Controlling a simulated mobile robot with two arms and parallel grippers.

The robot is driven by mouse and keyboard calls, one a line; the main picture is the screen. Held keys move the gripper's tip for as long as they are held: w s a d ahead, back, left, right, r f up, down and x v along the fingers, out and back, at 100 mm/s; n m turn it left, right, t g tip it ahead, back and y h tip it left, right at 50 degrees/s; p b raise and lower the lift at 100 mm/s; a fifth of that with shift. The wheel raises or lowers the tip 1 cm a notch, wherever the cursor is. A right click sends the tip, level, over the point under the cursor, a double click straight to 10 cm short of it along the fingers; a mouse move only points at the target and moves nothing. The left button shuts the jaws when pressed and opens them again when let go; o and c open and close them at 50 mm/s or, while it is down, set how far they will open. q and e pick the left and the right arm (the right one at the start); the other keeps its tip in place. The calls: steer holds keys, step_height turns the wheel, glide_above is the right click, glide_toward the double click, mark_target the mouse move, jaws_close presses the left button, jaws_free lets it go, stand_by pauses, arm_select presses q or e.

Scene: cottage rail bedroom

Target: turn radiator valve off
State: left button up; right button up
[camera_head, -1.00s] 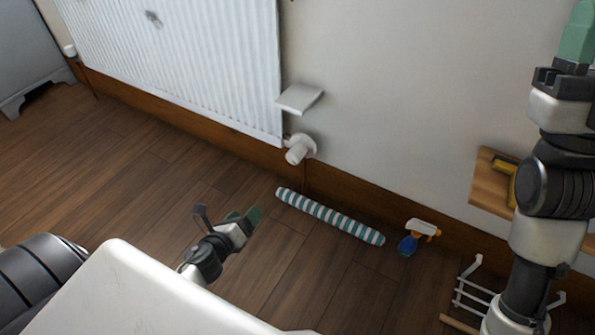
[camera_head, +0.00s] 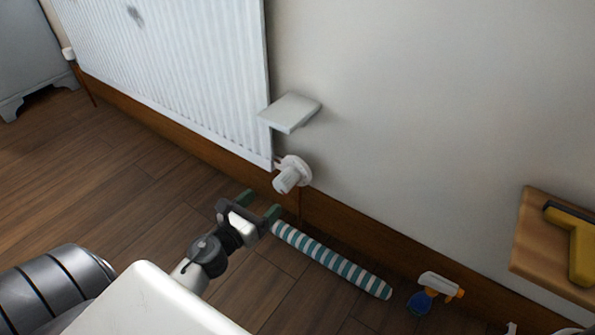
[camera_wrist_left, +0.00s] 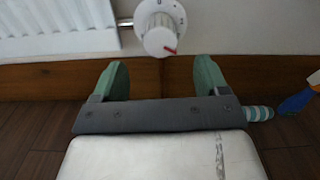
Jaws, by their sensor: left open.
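The white radiator valve (camera_head: 288,176) sits at the lower right corner of the white ribbed radiator (camera_head: 170,70), close to the wall. In the left wrist view the valve knob (camera_wrist_left: 160,38) shows a red mark at its lower right and a dial with markings behind it. My left gripper (camera_head: 259,203) is open and empty, just below and in front of the valve, not touching it. In the left wrist view its green fingertips (camera_wrist_left: 161,78) are spread apart below the knob. My right gripper is not in view now.
A small white shelf (camera_head: 290,112) juts from the wall above the valve. A striped teal and white roll (camera_head: 330,262) lies on the floor along the skirting. A spray bottle (camera_head: 428,293) and a wooden shelf (camera_head: 535,240) with a yellow tool (camera_head: 580,250) are at right.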

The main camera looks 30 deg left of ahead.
mark_target(287, 178)
arm_select(q)
steer(key=w, duration=1)
steer(key=shift+w+d+b, duration=0.25)
steer(key=shift+d+b, duration=0.05)
steer(key=shift+d, duration=0.05)
steer(key=c, duration=0.9)
